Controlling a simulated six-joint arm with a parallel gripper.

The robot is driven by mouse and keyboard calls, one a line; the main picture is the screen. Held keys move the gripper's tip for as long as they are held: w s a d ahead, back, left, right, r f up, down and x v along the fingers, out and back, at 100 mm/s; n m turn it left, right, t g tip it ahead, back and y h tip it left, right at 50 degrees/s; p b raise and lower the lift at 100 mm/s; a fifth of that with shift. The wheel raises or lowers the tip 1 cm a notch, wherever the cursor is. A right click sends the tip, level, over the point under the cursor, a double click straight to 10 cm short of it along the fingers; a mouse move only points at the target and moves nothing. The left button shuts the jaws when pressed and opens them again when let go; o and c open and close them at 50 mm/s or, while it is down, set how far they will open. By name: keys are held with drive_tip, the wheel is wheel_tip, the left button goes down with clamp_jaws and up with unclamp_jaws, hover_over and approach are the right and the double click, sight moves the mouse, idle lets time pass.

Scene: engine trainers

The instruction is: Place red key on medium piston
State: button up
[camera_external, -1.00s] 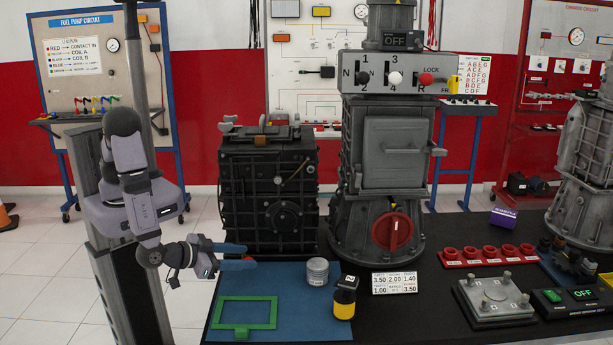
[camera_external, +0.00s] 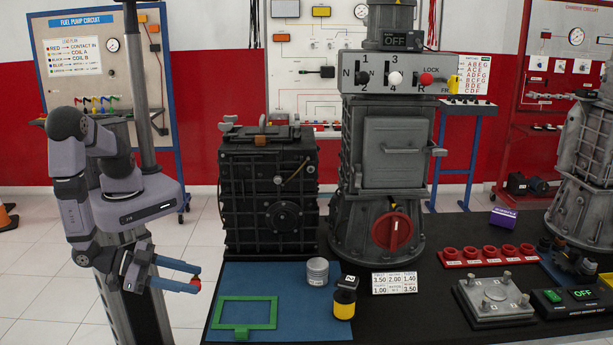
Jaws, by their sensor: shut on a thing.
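My gripper (camera_external: 194,275) is at the left, off the left edge of the blue mat, with blue fingers pointing right. It is shut on the red key (camera_external: 195,285), of which only a small red part shows between the fingertips. A short grey cylinder (camera_external: 317,272), which looks like a piston, stands upright on the mat's back right part. A black and yellow cylinder (camera_external: 343,304) stands upright just to its front right. I cannot tell from labels which is the medium piston. My gripper is apart from both, well to their left.
A flat green frame (camera_external: 247,327) lies on the blue mat (camera_external: 290,315). A dark engine block (camera_external: 268,200) stands behind the mat, and a tall grey machine (camera_external: 393,150) is to its right. A white number card (camera_external: 394,283) is right of the cylinders. The mat's middle is clear.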

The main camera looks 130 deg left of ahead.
drive_tip(key=a+n+g+b, duration=0.1)
drive_tip(key=a, duration=0.3)
drive_tip(key=a+n+g+y+b, duration=0.1)
drive_tip(key=a+n+g+b, duration=0.1)
drive_tip(key=a, duration=0.2)
drive_tip(key=a+f+n+g+y+b, duration=0.1)
drive_tip(key=a+n+b, duration=0.1)
drive_tip(key=a, duration=0.2)
drive_tip(key=shift+w+a, duration=0.15)
drive_tip(key=shift+a, duration=0.2)
drive_tip(key=w+a+r+n+g+b, duration=0.1)
drive_tip(key=a+r+n+g+b, duration=0.15)
drive_tip(key=a, duration=0.65)
wheel_tip(320, 180, up, 3)
drive_tip(key=m+t+h+b, duration=0.1)
drive_tip(key=m+t+h, duration=0.3)
drive_tip(key=m+t, duration=0.35)
hover_over(274, 296)
drive_tip(key=shift+s+a+f+n, duration=0.1)
drive_tip(key=shift+n, duration=0.2)
drive_tip(key=shift+f, duration=0.15)
drive_tip(key=shift+t+y, duration=0.3)
drive_tip(key=shift+f+b, duration=0.7)
drive_tip(key=shift+f, duration=4.15)
